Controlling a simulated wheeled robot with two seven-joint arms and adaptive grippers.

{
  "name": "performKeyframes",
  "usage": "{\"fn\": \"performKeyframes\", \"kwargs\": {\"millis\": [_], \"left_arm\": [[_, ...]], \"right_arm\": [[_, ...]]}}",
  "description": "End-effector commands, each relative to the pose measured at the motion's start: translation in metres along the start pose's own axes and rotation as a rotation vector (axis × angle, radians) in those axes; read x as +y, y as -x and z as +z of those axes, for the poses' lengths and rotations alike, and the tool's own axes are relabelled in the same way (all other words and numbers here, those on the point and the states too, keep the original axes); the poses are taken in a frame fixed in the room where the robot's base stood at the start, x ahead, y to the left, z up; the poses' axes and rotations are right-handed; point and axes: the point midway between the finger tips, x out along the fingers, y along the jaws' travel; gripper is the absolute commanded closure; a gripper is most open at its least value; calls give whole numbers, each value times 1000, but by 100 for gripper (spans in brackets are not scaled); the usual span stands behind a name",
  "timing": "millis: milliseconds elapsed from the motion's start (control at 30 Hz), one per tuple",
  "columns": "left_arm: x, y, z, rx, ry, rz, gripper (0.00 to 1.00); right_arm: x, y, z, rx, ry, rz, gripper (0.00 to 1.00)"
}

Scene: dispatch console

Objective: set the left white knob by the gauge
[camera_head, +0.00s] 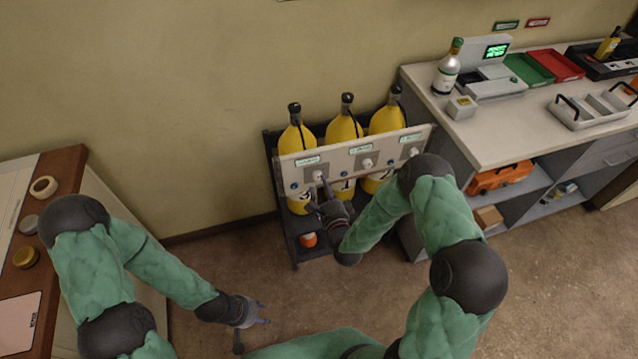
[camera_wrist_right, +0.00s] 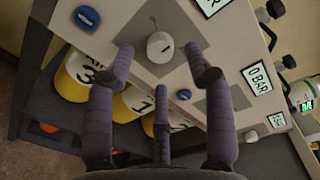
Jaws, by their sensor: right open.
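The left white knob (camera_head: 318,175) is on the left end of a pale panel (camera_head: 340,161) in front of yellow bottles. In the right wrist view the knob (camera_wrist_right: 160,47) has a dark mark on its face and sits on a grey square. My right gripper (camera_head: 322,191) is open in front of it; in the wrist view its fingers (camera_wrist_right: 163,62) are on either side of the knob, contact unclear. The gauge above the knob (camera_head: 307,162) is lit but too small to read; in the wrist view it is cut off (camera_wrist_right: 210,5). My left gripper (camera_head: 262,314) is open and empty, low at the left.
The middle knob (camera_head: 367,162) and right knob (camera_head: 414,152) share the panel, with blue buttons (camera_wrist_right: 183,95). One neighbouring gauge (camera_wrist_right: 257,77) reads 0 BAR. A counter (camera_head: 520,122) with trays and a bottle (camera_head: 447,68) stands right. A wooden-edged desk (camera_head: 62,185) stands left.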

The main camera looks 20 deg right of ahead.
Motion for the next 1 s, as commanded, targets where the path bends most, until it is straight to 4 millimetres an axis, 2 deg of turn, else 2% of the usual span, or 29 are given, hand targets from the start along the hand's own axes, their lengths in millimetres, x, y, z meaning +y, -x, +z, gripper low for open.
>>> {"fn": "performKeyframes", "kwargs": {"millis": [100,233,600,667,800,1000], "left_arm": [[-2,-5,0,0,0,0,60],[-2,-7,0,0,0,0,60],[-2,-7,0,0,0,0,60],[-2,-7,0,0,0,0,60],[-2,-7,0,0,0,0,60],[-3,-7,0,0,0,0,60]], "right_arm": [[1,-17,0,-1,0,-1,47],[1,-27,0,-1,1,0,47],[0,-32,0,0,0,1,47],[0,-32,0,0,0,1,61],[0,-32,0,0,0,1,100],[0,-32,0,-1,2,1,100]]}}
